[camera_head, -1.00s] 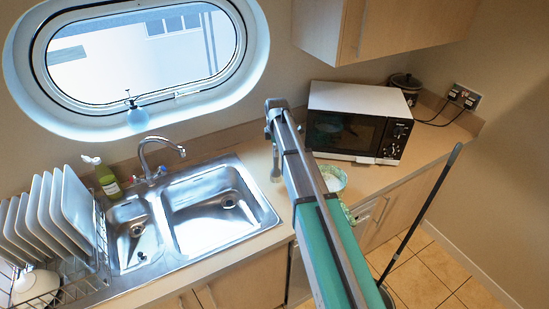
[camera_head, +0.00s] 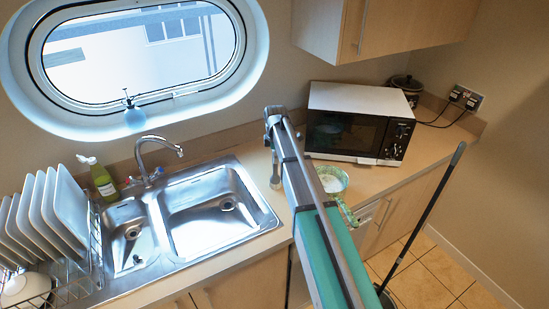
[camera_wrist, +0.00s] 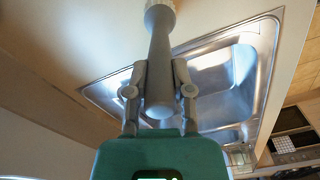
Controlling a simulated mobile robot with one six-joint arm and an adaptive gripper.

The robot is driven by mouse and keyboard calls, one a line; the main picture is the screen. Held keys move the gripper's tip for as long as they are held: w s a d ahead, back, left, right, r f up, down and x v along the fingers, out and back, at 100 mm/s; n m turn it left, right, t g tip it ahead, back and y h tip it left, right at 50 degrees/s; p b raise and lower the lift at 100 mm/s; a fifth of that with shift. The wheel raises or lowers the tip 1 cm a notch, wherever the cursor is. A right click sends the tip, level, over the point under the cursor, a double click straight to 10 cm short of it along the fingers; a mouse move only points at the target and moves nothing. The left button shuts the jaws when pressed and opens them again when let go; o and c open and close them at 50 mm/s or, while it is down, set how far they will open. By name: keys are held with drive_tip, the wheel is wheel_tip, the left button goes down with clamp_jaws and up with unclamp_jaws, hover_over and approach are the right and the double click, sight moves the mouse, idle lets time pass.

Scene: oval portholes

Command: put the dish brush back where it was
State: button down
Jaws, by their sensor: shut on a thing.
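The dish brush shows in the wrist view as a grey handle (camera_wrist: 160,55) with a paler end at the top edge. My gripper (camera_wrist: 159,92) is shut on the handle, one finger on each side. In the head view a small grey part of the brush (camera_head: 276,172) shows below the end of my arm, over the counter right of the sink. My arm hides most of my gripper there. I cannot tell whether the brush touches the counter.
The steel sink (camera_head: 215,200) lies left of my arm, with a green bottle (camera_head: 104,182) behind it and a rack of plates (camera_head: 68,212) further left. A green bowl (camera_head: 333,180) and a microwave (camera_head: 357,124) stand to the right. Bare counter (camera_head: 245,150) lies behind the sink.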

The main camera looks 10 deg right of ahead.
drive_tip(key=c, duration=0.5)
unclamp_jaws()
drive_tip(key=shift+r, duration=0.15)
wheel_tip(320, 180, up, 12)
drive_tip(key=p, duration=1.2)
idle(0.4)
drive_tip(key=s+m, duration=1.7)
drive_tip(key=s, duration=1.2)
